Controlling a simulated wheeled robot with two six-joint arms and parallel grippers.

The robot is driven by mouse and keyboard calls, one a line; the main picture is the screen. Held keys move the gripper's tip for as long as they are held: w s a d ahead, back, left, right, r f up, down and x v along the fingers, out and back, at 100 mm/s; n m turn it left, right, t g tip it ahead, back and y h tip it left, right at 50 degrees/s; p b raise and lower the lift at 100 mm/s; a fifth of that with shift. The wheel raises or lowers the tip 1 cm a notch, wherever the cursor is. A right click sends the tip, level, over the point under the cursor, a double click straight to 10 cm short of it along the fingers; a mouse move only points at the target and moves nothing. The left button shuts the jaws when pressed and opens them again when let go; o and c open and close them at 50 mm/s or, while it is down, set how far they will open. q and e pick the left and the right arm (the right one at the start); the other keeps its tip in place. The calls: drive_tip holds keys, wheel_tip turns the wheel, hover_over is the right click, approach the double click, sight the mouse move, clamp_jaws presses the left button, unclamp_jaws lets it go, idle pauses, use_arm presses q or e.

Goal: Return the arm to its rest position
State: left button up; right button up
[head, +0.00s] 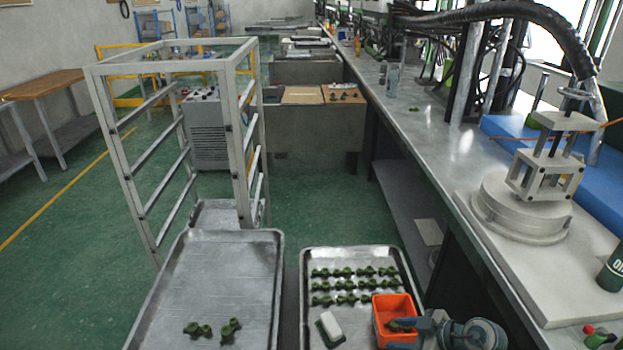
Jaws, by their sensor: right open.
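My right gripper (397,333) comes in at the bottom right of the head view. Its jaws are open, reaching over the right edge of an orange bin (381,304). A dark green piece shows in the bin by the jaws; I cannot tell whether it touches them. The bin stands on the right metal tray (302,262), at its front right. Rows of green wax pieces (346,285) lie on this tray behind the bin. A white block on a green pad (331,326) lies left of the bin. My left gripper is not in view.
The left metal tray (258,262) holds a few green pieces (198,330) near its front. A metal rack (238,75) stands behind it. The long workbench (440,165) runs along the right, carrying a round metal mould with a clamp (525,208). Green floor lies open beyond the trays.

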wheel_tip(320, 180, up, 15)
drive_tip(key=d+m+t, duration=0.1)
drive_tip(key=m+t, duration=0.2)
drive_tip(key=t, duration=0.9)
drive_tip(key=s+d+r+m+t+h, duration=0.2)
drive_tip(key=s+d+m+h, duration=0.1)
drive_tip(key=d+m+h, duration=0.6)
drive_tip(key=s+d+f+m+g+h, duration=0.2)
drive_tip(key=s+f+m+g+h, duration=0.15)
drive_tip(key=s+f+g, duration=0.75)
drive_tip(key=s+a+f+n+g+y, duration=0.2)
drive_tip(key=s+a+f+g, duration=0.1)
drive_tip(key=s, duration=0.3)
drive_tip(key=s+a+f+n+g+y, duration=0.1)
drive_tip(key=s+a+f+n+g, duration=0.15)
drive_tip(key=s, duration=0.45)
wheel_tip(320, 180, down, 33)
drive_tip(key=d+g+b, duration=0.1)
drive_tip(key=d, duration=0.1)
use_arm(q)
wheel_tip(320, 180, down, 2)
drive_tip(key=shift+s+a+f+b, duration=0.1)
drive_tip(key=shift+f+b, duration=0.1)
drive_tip(key=shift+b, duration=0.5)
use_arm(e)
drive_tip(key=s+d+f+m+g, duration=0.1)
drive_tip(key=s+f, duration=1.7)
drive_tip(key=f, duration=0.1)
drive_tip(key=shift+s+d, duration=0.2)
drive_tip(key=shift+d, duration=0.05)
